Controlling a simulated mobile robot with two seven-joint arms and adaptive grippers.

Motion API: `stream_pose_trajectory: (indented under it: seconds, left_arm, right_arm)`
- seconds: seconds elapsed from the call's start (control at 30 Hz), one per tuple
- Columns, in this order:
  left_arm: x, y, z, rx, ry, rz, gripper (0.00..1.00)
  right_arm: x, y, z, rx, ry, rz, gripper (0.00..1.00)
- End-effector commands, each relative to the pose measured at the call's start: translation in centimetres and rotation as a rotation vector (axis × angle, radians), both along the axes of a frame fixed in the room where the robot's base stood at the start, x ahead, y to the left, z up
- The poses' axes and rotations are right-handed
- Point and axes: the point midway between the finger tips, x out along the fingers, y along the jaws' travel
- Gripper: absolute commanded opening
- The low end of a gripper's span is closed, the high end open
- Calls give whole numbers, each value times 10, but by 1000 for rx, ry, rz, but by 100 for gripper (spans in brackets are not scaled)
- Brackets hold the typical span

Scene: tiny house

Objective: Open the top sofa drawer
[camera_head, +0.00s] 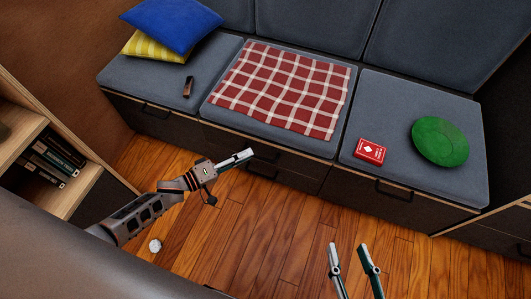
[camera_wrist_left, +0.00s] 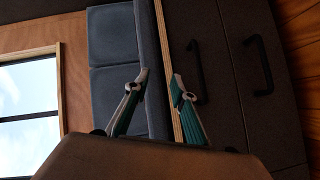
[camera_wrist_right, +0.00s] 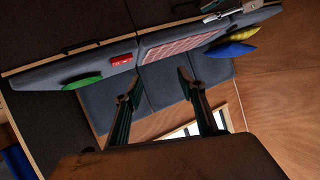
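The grey sofa has dark drawers under its seat. The middle section has two stacked drawers; the top sofa drawer (camera_wrist_left: 213,100) is the one nearer the cushion in the left wrist view, with a black bar handle (camera_wrist_left: 197,70). The lower drawer (camera_wrist_left: 268,110) has its own handle (camera_wrist_left: 264,65). Both look closed. My left gripper (camera_head: 248,155) is in front of the middle section, partly hiding the top drawer in the head view. In the left wrist view it is open and empty (camera_wrist_left: 161,76), one fingertip close beside the top handle; contact cannot be told. My right gripper (camera_head: 348,246) is open and empty above the floor.
On the seat lie a checked blanket (camera_head: 283,88), a red box (camera_head: 370,151), a green round cushion (camera_head: 440,141), a small dark object (camera_head: 188,87) and blue (camera_head: 172,24) and yellow (camera_head: 160,47) pillows. A bookshelf (camera_head: 75,190) stands left. Wooden floor (camera_head: 270,230) before the sofa is mostly clear.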

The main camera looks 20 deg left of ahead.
Motion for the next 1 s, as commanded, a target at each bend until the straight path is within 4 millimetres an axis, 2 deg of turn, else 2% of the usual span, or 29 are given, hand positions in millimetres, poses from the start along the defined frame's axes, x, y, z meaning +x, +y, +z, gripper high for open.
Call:
stream_pose_trajectory:
  seconds: [0.03,0.1,0.2,0.37,0.47,0.8,1.0]
  left_arm:
    - [-10,6,-45,-58,93,-22,25]
    - [-7,11,-61,-139,167,-52,25]
    - [-3,18,-75,-225,254,-80,25]
    - [4,22,-80,-297,321,-103,25]
    - [10,17,-79,-308,328,-107,25]
    - [43,-19,-87,-308,327,-106,25]
    - [55,-32,-88,-305,325,-106,25]
  right_arm:
    - [-9,2,-22,19,45,-6,40]
    - [-9,3,-24,38,52,-11,40]
    - [-8,4,-24,60,54,-19,40]
    - [-5,6,-21,80,49,-26,40]
    - [-5,8,-20,97,51,-31,40]
    - [-11,23,-25,223,88,-70,40]
    - [-13,28,-24,280,99,-90,40]
